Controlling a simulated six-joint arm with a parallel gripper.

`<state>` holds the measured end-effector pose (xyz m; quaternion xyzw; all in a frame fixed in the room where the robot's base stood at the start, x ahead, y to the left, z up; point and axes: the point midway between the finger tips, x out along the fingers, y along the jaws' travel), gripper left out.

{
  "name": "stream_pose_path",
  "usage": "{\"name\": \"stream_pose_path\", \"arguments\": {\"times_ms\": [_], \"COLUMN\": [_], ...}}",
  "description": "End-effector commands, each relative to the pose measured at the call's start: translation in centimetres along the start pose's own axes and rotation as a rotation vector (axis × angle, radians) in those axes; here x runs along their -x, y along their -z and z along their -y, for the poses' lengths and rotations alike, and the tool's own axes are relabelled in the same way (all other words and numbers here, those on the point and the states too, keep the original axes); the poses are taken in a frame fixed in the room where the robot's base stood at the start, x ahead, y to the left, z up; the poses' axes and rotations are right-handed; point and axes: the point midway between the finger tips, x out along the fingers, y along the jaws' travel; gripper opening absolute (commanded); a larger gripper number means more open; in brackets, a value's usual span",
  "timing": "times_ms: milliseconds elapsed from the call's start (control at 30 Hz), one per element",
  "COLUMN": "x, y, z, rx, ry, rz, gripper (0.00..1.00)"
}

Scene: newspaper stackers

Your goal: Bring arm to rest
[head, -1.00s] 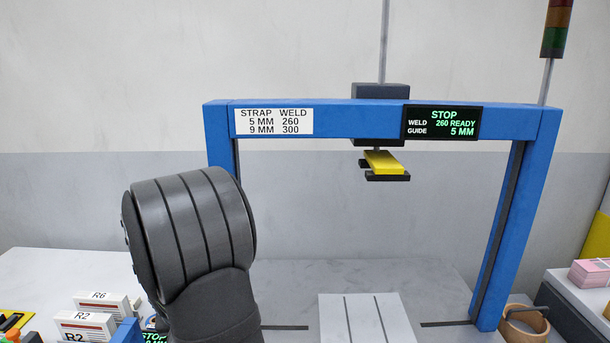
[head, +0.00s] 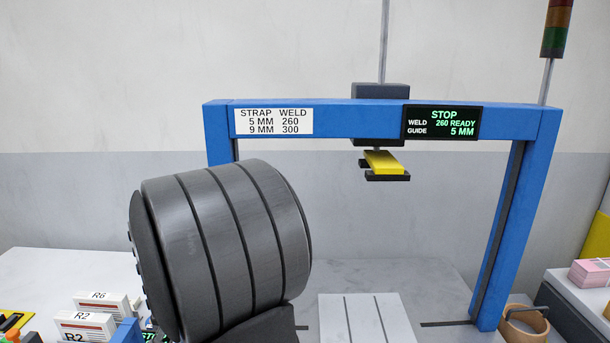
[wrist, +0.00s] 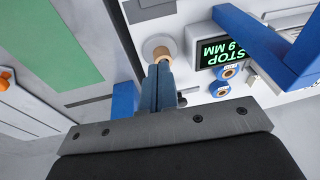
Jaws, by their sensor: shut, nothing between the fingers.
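My gripper (wrist: 158,72) shows in the wrist view, its two blue-grey fingers shut together with nothing between them. Just beyond the fingertips is a tan round peg (wrist: 163,53) on a pale round base; I cannot tell whether the tips touch it. In the head view a large dark grey rounded section of my arm (head: 222,245) fills the lower left; my gripper is not visible there.
A blue strapping arch (head: 335,118) stands over a white grooved plate (head: 365,318); its display (head: 441,123) reads STOP. The wrist view shows another STOP display (wrist: 237,42) and blue spools (wrist: 228,71).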

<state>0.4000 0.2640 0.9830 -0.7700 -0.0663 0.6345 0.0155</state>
Motion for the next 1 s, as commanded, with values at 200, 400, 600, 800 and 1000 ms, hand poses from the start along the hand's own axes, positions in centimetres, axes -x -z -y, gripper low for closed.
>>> {"name": "stream_pose_path", "arguments": {"times_ms": [200,400,600,800,1000], "x": [-1.8,-3.1,-4.1,-4.7,-5.0], "y": [-1.5,-2.7,-3.7,-4.2,-4.5], "z": [-0.7,-1.0,-1.1,-0.9,-0.8], "rx": [-0.147,-0.283,-0.417,-0.529,-0.587], "ry": [0.041,0.085,0.134,0.180,0.205], "rz": [0.117,0.219,0.315,0.389,0.427], "gripper": [0.00,0.00,0.00,0.00,0.00]}}
